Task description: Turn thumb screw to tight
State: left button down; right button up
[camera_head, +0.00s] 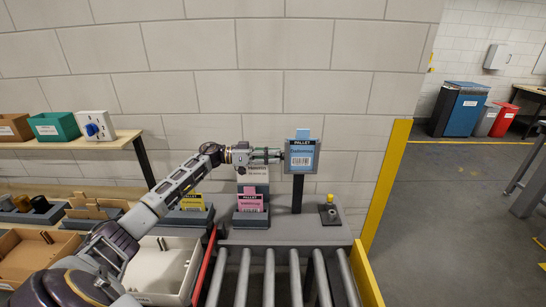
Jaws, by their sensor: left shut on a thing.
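My left gripper (272,155) reaches in from the left and is shut at the left edge of the pallet sign holder (288,165). The holder is a dark frame on a dark post with a blue pallet card (302,158) in it. The thumb screw is too small to make out and is hidden between my fingertips at the holder's side. How far it is turned cannot be told. My right gripper is not in view.
Metal rollers (270,280) run in front of the grey ledge (280,231). A pink card (249,203) and a yellow card (192,202) stand left of the post. A small device with a yellow top (329,212) stands right of it. A yellow wall edge (388,185) is further right.

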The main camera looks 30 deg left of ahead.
pick_arm(q)
jog(key=m+b, duration=1.1)
jog(key=m, duration=0.9)
jog(key=shift+s+f+m+b, duration=0.1)
jog(key=shift+f+m+b, duration=0.05)
jog(key=shift+m+b, duration=0.2)
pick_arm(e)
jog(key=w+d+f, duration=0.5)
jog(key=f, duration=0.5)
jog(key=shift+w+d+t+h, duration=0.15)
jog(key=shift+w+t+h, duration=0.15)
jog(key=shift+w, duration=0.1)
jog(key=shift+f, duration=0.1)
pick_arm(q)
jog(key=c, duration=1.5)
grip_release()
